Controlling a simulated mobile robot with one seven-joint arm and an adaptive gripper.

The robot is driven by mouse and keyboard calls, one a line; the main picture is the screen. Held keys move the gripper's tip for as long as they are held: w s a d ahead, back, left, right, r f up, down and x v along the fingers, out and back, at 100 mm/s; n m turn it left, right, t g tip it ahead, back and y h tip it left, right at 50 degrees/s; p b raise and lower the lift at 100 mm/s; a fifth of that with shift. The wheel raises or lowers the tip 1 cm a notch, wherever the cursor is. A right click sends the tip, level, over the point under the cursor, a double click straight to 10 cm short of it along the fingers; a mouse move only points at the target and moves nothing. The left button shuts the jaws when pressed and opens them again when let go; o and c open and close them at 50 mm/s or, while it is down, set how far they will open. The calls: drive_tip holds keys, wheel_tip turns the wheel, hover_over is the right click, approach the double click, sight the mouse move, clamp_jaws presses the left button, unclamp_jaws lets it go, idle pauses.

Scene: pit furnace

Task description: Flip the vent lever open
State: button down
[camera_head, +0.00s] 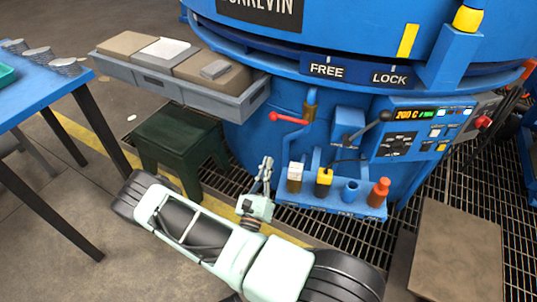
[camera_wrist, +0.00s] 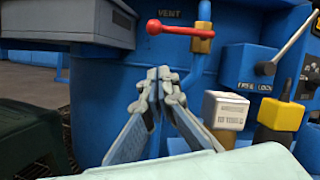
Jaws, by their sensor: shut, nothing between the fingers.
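The vent lever (camera_head: 288,119) is a red handle with a ball end, on a brass valve on a blue pipe against the furnace. It lies roughly level and points left, across the pipe. In the wrist view the vent lever (camera_wrist: 184,29) sits below the word VENT, with its red ball at the left end. My gripper (camera_head: 267,160) is below and left of the lever, apart from it. In the wrist view my gripper (camera_wrist: 160,76) has its fingertips together with nothing between them, below the red ball.
A free/lock lever (camera_head: 374,125) and control panel (camera_head: 418,128) are right of the valve. A blue shelf (camera_head: 330,204) holding a white block, yellow tool, blue cup and orange bottle stands low in front. A grey tray (camera_head: 180,88) juts out left above a green stool (camera_head: 178,140).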

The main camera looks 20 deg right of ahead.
drive_tip(key=a+r+b+x, duration=0.1)
drive_tip(key=r+b+x, duration=0.1)
drive_tip(key=x, duration=0.9)
drive_tip(key=shift+r, duration=0.25)
drive_tip(key=shift+r, duration=0.1)
drive_tip(key=shift+w+a+r+m, duration=0.1)
drive_tip(key=shift+r+m, duration=0.1)
drive_tip(key=shift+m, duration=0.3)
drive_tip(key=shift+w+r+m+g+h+p, duration=0.1)
drive_tip(key=shift+r+m+g+h+p, duration=0.2)
drive_tip(key=shift+r+m+h+p, duration=0.4)
